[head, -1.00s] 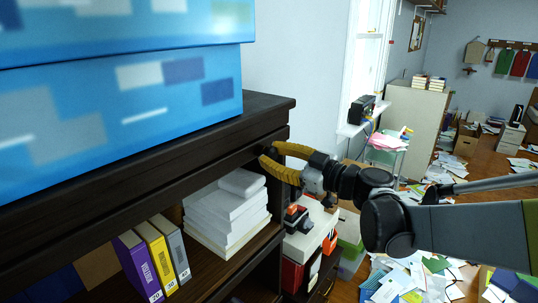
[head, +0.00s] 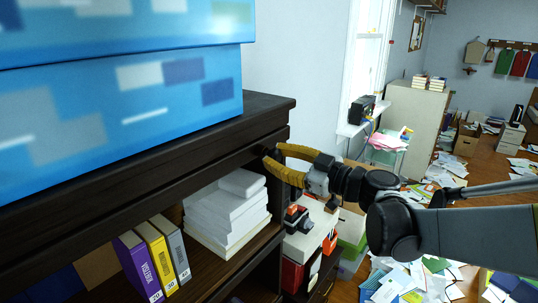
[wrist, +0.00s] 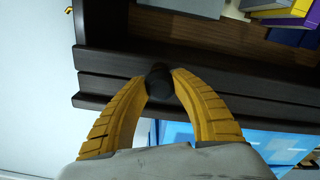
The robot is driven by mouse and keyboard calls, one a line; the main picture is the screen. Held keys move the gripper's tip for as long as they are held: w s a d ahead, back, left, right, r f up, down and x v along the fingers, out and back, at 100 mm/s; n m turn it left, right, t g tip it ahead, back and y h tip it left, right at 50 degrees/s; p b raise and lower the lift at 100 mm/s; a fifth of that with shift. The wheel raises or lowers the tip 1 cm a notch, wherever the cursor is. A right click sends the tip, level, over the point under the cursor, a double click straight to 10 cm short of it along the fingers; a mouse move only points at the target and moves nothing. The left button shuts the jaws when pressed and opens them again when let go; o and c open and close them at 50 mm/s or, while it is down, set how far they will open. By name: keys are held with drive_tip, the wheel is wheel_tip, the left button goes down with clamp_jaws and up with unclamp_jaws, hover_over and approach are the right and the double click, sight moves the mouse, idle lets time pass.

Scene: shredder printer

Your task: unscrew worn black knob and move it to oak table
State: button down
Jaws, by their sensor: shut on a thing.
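My gripper (head: 282,164) has two curved yellow ribbed fingers and is at the right end of the dark wooden shelf unit (head: 262,118). In the wrist view, its fingertips (wrist: 159,83) are closed on a small black knob (wrist: 158,84). The knob also shows as a dark shape at the fingertips in the head view (head: 271,165). Behind it is the shelf's dark edge; I cannot tell whether the knob still touches it. I cannot surely make out the oak table.
Large blue boxes (head: 120,85) sit on top of the shelf unit. White paper stacks (head: 225,212) and several binders (head: 155,258) fill the shelf below. Boxes (head: 305,240) stand just under my gripper. Papers (head: 395,285) litter the floor at the right.

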sight(279, 158)
drive_tip(key=shift+v, duration=0.95)
drive_tip(key=shift+v, duration=1.95)
